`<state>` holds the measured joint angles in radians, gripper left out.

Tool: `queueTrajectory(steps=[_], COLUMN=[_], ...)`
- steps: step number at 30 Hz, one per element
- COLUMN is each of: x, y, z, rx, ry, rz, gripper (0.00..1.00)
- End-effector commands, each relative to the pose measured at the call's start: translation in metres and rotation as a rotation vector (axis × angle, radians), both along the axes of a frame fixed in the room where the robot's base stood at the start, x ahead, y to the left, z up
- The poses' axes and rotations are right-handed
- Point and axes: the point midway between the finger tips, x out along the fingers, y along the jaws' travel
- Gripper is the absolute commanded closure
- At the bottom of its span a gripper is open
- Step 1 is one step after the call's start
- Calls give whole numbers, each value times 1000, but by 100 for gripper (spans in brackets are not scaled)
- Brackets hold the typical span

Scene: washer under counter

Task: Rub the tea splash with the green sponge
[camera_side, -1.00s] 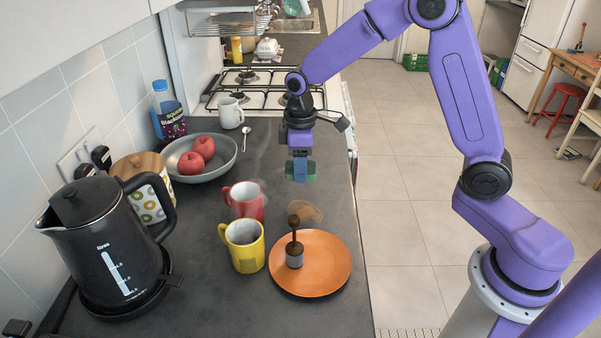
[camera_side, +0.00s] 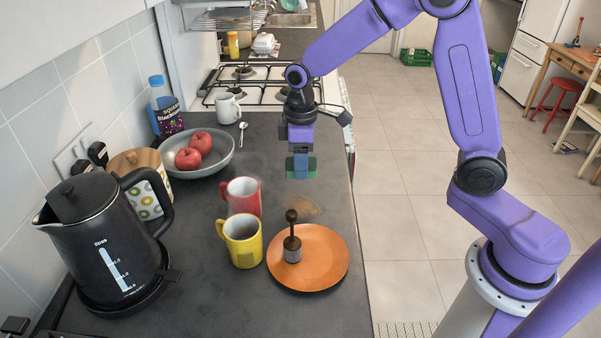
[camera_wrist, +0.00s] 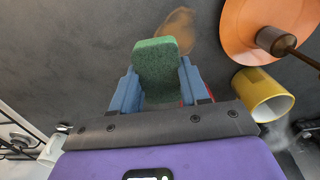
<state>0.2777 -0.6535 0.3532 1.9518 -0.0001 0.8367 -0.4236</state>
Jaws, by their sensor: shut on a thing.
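The tea splash (camera_side: 300,207) is a brown stain on the dark counter, between the red mug and the orange plate's far edge. It also shows in the wrist view (camera_wrist: 178,28), just beyond the sponge. The green sponge (camera_wrist: 158,65) is held between the blue fingers of my gripper (camera_wrist: 156,92). In the side view my gripper (camera_side: 300,168) is shut on the sponge (camera_side: 311,167) and hangs above the counter, on the far side of the splash. The sponge appears apart from the counter, and its underside is hidden.
An orange plate (camera_side: 325,262) with a dark-handled tool (camera_side: 292,243) on it stands near the splash. A yellow mug (camera_side: 242,243) and red mug (camera_side: 242,197) stand left of it. A kettle (camera_side: 95,245) and fruit bowl (camera_side: 220,160) are further left. The counter's right edge is close.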

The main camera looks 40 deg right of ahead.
Motion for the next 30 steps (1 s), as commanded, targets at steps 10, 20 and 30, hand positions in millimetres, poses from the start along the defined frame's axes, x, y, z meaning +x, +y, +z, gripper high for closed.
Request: queueTrajectory(steps=[10,20,30], x=[-54,-57,-57], y=[19,19,19], z=[-1,-25,-56], rx=[-1,-1,-1], ry=[1,3,3], rz=[1,0,0], gripper=[79,79,79])
